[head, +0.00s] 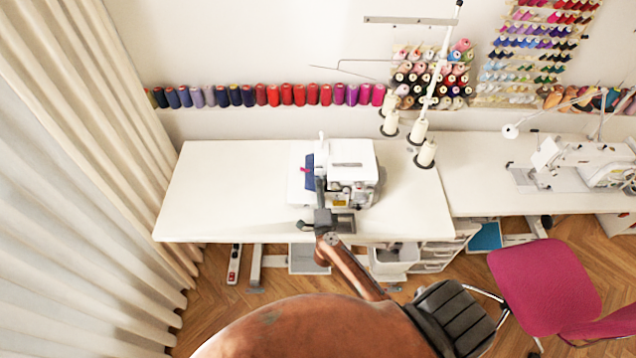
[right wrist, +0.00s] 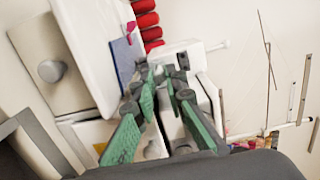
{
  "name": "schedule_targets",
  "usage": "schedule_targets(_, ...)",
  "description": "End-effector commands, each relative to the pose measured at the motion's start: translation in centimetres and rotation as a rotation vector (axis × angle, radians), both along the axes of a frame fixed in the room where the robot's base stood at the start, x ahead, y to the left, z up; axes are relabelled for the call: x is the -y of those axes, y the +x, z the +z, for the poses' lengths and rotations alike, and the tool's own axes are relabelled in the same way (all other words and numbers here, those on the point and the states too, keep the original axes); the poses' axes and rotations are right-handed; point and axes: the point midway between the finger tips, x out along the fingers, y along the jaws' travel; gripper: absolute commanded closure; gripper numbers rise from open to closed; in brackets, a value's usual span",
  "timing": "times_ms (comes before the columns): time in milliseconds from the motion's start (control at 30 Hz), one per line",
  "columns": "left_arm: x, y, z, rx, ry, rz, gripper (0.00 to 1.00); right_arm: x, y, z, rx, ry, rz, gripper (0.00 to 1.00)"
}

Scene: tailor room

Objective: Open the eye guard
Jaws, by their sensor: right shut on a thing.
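A white overlock sewing machine (head: 352,158) stands on the white table, with a blue panel on its left side. My right gripper (head: 319,182) reaches over the table's front edge to the machine's front left. In the right wrist view its two green-padded fingers (right wrist: 159,82) come together at the tips on a small grey part of the machine, the eye guard (right wrist: 158,72). The fingers cover most of the guard, so how far it is open cannot be told. The machine's white body (right wrist: 186,62) lies just beyond the fingertips. My left gripper is not in view.
The white table (head: 225,190) is clear to the left of the machine. Thread cones (head: 419,132) on a stand are to its right. A second sewing machine (head: 580,160) stands further right. A pink chair (head: 545,285) is at the lower right. Curtains (head: 75,180) hang at the left.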

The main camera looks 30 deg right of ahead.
Motion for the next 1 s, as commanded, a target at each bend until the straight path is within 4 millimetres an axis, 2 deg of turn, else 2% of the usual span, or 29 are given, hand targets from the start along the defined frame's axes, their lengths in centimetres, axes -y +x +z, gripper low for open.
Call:
schedule_targets(100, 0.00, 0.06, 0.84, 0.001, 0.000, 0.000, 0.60, 0.16, -0.17, 0.28, 0.000, -0.002, 0.036, 1.00)
schedule_targets(433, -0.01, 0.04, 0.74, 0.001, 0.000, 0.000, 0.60, 0.13, -0.21, 0.01, 0.000, 0.001, 0.045, 1.00)
schedule_targets(467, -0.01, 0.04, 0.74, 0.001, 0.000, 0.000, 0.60, 0.12, -0.22, 0.01, 0.000, 0.001, 0.045, 0.87)
schedule_targets(700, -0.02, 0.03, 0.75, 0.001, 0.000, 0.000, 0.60, 0.13, -0.23, 0.00, 0.000, 0.001, 0.045, 0.71)
schedule_targets(1000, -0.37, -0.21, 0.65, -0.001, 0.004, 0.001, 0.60, 0.13, -0.25, -0.14, -0.001, 0.002, 0.040, 0.71)
